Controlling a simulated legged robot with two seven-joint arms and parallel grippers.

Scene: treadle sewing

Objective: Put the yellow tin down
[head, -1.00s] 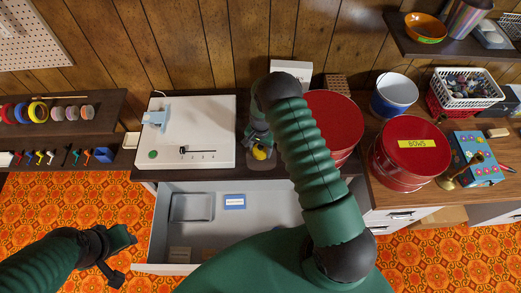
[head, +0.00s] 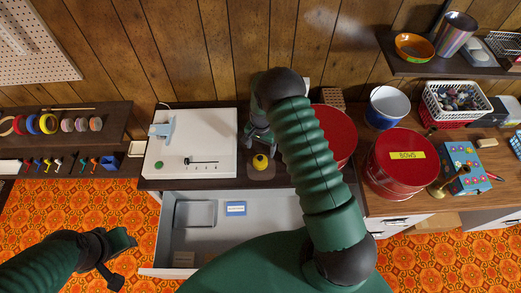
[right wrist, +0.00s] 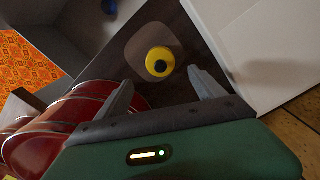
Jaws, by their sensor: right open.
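The yellow tin (head: 261,162) stands on a brown mat (head: 261,174) on the dark worktop, right of the white machine panel. In the right wrist view the tin (right wrist: 160,62) shows from above as a yellow round with a black centre, on the rounded mat (right wrist: 140,44). My right gripper (head: 257,138) is open and empty. Its two fingers (right wrist: 161,90) are spread, with the tin beyond their tips and apart from them. My left gripper (head: 122,260) is open and empty at the lower left, over the orange floor.
The white panel (head: 192,142) with a slider lies left of the tin. A red tin (head: 338,133) stands close on the right, partly behind my right arm. An open grey drawer (head: 265,215) juts out below the worktop. A "BOWS" tin (head: 400,165) stands farther right.

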